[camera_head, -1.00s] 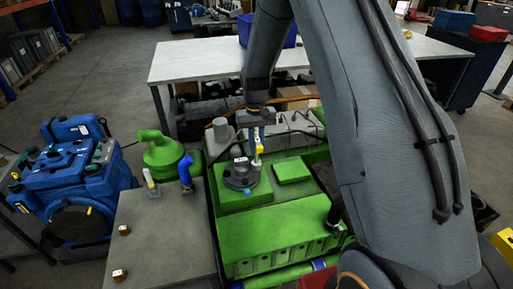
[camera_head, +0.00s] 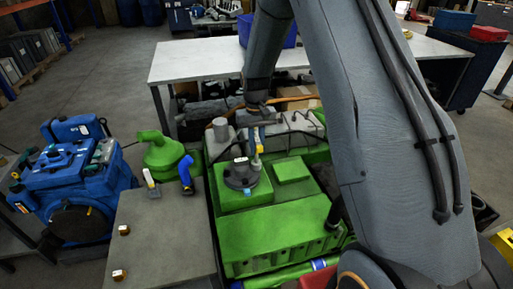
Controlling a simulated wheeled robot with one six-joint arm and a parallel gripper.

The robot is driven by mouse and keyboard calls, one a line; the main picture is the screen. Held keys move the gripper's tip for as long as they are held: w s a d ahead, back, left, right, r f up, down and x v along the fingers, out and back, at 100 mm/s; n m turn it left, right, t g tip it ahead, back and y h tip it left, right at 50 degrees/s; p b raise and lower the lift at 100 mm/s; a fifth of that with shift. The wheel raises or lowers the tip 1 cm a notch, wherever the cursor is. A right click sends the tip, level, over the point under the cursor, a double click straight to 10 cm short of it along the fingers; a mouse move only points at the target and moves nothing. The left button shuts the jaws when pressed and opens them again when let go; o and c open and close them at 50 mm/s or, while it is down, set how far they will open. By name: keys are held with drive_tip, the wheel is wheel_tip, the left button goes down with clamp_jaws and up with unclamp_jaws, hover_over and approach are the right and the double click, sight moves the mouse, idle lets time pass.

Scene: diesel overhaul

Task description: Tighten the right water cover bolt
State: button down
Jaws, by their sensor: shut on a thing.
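The water cover (camera_head: 238,178) is a dark grey round piece on the green engine block (camera_head: 262,238). My gripper (camera_head: 256,134) is above the cover's right side, shut on a slim tool (camera_head: 258,149) with a yellow part. The tool points down, and its lower end is at or just above the cover's right edge. I cannot tell whether it touches a bolt there; the right bolt is not clearly visible. A small light spot shows at the cover's back and a small blue one (camera_head: 246,191) at its front.
A blue engine (camera_head: 75,180) stands further left. A white table (camera_head: 200,60) is behind. My arm hides much of the right side.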

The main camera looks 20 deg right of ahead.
sight(256, 137)
drive_tip(key=shift+r+p, duration=0.75)
drive_tip(key=shift+r, duration=1)
drive_tip(key=shift+r, duration=3)
drive_tip(key=s, duration=0.7)
